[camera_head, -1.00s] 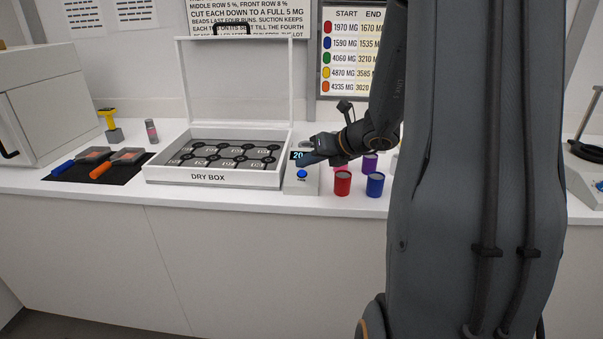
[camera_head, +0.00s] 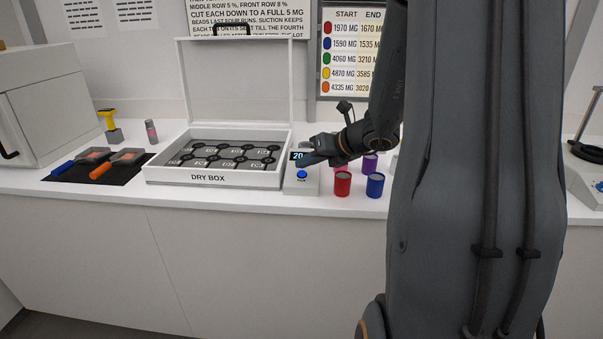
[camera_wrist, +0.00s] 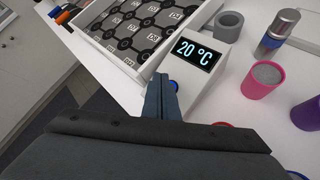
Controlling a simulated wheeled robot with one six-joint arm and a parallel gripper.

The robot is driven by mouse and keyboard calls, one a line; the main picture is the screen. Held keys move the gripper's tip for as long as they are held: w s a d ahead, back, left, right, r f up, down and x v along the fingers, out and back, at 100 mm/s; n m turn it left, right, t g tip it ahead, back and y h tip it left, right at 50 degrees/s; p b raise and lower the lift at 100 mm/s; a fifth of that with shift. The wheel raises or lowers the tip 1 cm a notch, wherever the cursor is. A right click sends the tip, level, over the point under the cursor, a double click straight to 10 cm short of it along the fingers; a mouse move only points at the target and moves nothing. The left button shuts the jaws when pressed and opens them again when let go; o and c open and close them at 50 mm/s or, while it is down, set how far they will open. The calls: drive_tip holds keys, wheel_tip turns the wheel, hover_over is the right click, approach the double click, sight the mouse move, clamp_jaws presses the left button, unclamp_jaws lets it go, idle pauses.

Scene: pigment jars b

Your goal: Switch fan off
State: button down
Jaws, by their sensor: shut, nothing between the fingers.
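A white control unit (camera_head: 303,180) with a dark display and a blue button (camera_head: 302,174) on its front stands right of the dry box (camera_head: 208,178). The display (camera_wrist: 198,53) reads 20 °C in the wrist view. My gripper (camera_head: 302,160) is shut and empty, its fingertips over the unit, above the button and apart from it in the head view. In the wrist view the shut fingers (camera_wrist: 161,90) point at the unit, and only a sliver of the blue button (camera_wrist: 174,86) shows beside them. No separate fan is visible.
The dry box's lid (camera_head: 235,85) is up. A red jar (camera_head: 342,184), a blue jar (camera_head: 375,186) and a purple jar (camera_head: 370,163) stand close right of the unit. Sealing tools lie on a dark mat (camera_head: 64,174) at the left. Bare counter lies in front.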

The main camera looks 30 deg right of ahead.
drive_tip(key=shift+f, duration=0.15)
idle(0.5)
drive_tip(key=shift+w+d+f+b, duration=0.1)
drive_tip(key=shift+f+b, duration=0.2)
drive_tip(key=shift+b, duration=0.05)
drive_tip(key=shift+w+f+b, duration=0.1)
drive_tip(key=shift+f+b, duration=0.2)
drive_tip(key=shift+f, duration=0.15)
idle(0.6)
drive_tip(key=shift+r, duration=0.15)
drive_tip(key=shift+s+r+p, duration=0.25)
drive_tip(key=shift+r+p, duration=0.5)
drive_tip(key=shift+r, duration=0.05)
wheel_tip(320, 180, up, 6)
drive_tip(key=s+a+p, duration=0.1)
drive_tip(key=p, duration=0.4)
drive_tip(key=shift+s, duration=0.15)
drive_tip(key=shift+a+f, duration=0.1)
drive_tip(key=shift+f, duration=0.05)
idle(0.4)
